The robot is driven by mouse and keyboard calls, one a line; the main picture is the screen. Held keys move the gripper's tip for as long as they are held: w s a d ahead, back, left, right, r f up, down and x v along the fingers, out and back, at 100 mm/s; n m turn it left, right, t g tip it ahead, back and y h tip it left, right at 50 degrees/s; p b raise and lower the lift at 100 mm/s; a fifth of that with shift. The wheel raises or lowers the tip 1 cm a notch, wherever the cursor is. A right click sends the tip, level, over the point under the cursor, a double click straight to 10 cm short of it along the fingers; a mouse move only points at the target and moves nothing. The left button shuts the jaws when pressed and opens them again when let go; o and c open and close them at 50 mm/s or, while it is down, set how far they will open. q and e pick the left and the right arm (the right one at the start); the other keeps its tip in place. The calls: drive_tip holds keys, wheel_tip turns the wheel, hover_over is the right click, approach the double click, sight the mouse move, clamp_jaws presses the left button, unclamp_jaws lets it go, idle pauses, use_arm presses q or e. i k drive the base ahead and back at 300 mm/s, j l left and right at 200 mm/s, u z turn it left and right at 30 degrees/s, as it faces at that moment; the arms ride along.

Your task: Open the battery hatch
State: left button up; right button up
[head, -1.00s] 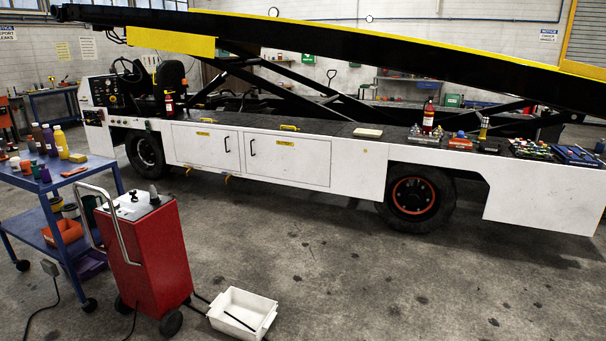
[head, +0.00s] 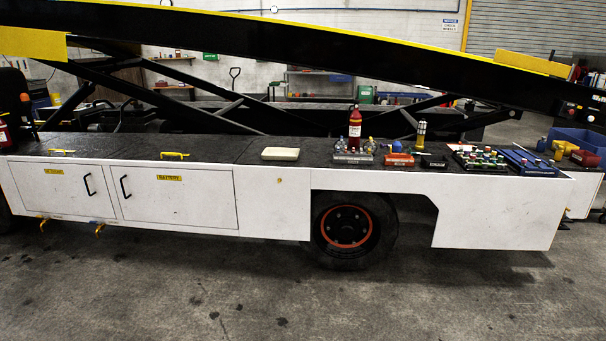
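The battery hatch (head: 185,203) is a white door on the side of the belt loader (head: 275,205). It carries a yellow label reading BATTERY (head: 169,178). A black handle (head: 125,187) stands near its left edge. The hatch is shut and flush with the side panel. Just to its left is a second shut white door (head: 50,195) with its own yellow label, too small to read surely, and a black handle (head: 89,184). Neither of my grippers shows in the head view.
The deck above holds a cream box (head: 280,154), a red bottle (head: 354,128) and several small parts trays. A yellow grab handle (head: 174,155) sits above the hatch. A wheel (head: 346,228) is right of it. The concrete floor (head: 200,290) in front is clear.

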sight(203, 150)
drive_tip(key=i+u, duration=0.1)
drive_tip(key=i, duration=0.5)
drive_tip(key=i+u, duration=0.15)
drive_tip(key=i, duration=0.4)
drive_tip(key=i+l+u, duration=0.1)
drive_tip(key=i, duration=0.5)
drive_tip(key=i+l+u, duration=0.15)
drive_tip(key=i+l, duration=0.15)
drive_tip(key=i, duration=0.3)
drive_tip(key=i+j+u, duration=0.3)
drive_tip(key=i+u, duration=0.15)
drive_tip(key=i, duration=0.25)
drive_tip(key=i+j+u, duration=0.1)
drive_tip(key=i+u, duration=0.4)
drive_tip(key=i, duration=0.2)
drive_tip(key=i+l+u, duration=0.25)
drive_tip(key=i+u, duration=0.2)
drive_tip(key=i, duration=0.2)
